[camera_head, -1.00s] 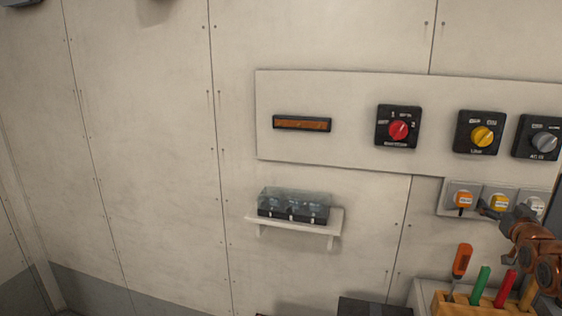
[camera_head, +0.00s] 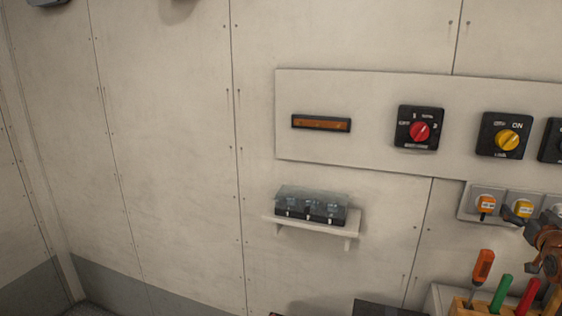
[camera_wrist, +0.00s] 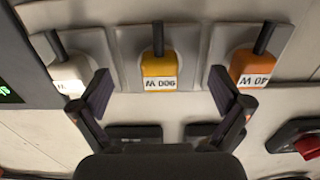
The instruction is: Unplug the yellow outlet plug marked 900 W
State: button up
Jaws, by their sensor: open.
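The yellow plug marked 900 W (camera_wrist: 160,75) sits in the middle outlet of a row, in the wrist view, with its dark cord running to the top of the picture. It also shows in the head view (camera_head: 524,208), at the right, partly hidden by my gripper (camera_head: 519,213). In the wrist view my gripper (camera_wrist: 161,92) is open. One finger is on each side of the yellow plug, with a gap on both sides. Nothing is held.
A white plug (camera_wrist: 70,75) and an orange plug marked 40 W (camera_wrist: 250,70) flank the yellow one, close to my fingertips. Rotary switches (camera_head: 419,128) sit above the outlets. A tool rack (camera_head: 465,305) with upright handles stands below.

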grip_shut()
dwell(1.0)
jog(key=shift+b+v, duration=1.5)
jog(key=shift+v, duration=1.45)
